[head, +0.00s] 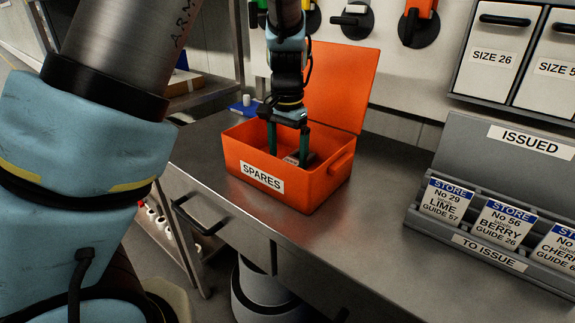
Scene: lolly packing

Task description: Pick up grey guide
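My gripper (288,153) points down into the orange box marked "SPARES" (237,168), with its two green fingers spread apart. Its fingertips are below the level of the box's front rim. A small dark grey piece with a reddish edge (293,159) shows inside the box, beside and partly behind the right-hand finger. I cannot tell whether it is the grey guide, or whether a finger touches it. The front wall hides most of the box floor.
The box's lid (341,85) stands open behind it. A grey rack (450,146) with store cards, marked "ISSUED" and "TO ISSUE", stands at the right of the metal bench (350,240). A blue item (243,107) lies behind the box. The bench between box and rack is clear.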

